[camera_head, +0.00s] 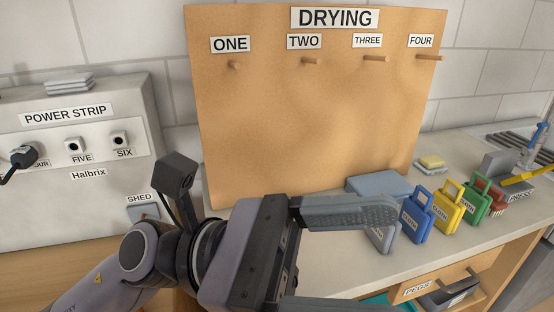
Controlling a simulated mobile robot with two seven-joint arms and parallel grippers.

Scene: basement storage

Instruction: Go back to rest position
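One gripper shows in the head view, my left gripper (372,258), on an arm that comes in from the lower left. Its two fingers point right and stand wide apart. The upper finger is fully in view and the lower one is partly cut off by the bottom edge. I see nothing held between them. The upper finger partly covers a grey padlock-shaped block (380,240) on the counter. My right gripper is not in view.
A wooden DRYING board (310,110) with pegs stands behind the counter (440,245). A power strip (75,165) is at left. Blue (417,214), yellow (447,207) and green (477,197) padlock-shaped blocks stand right of the gripper. A PEGS drawer (440,286) is below.

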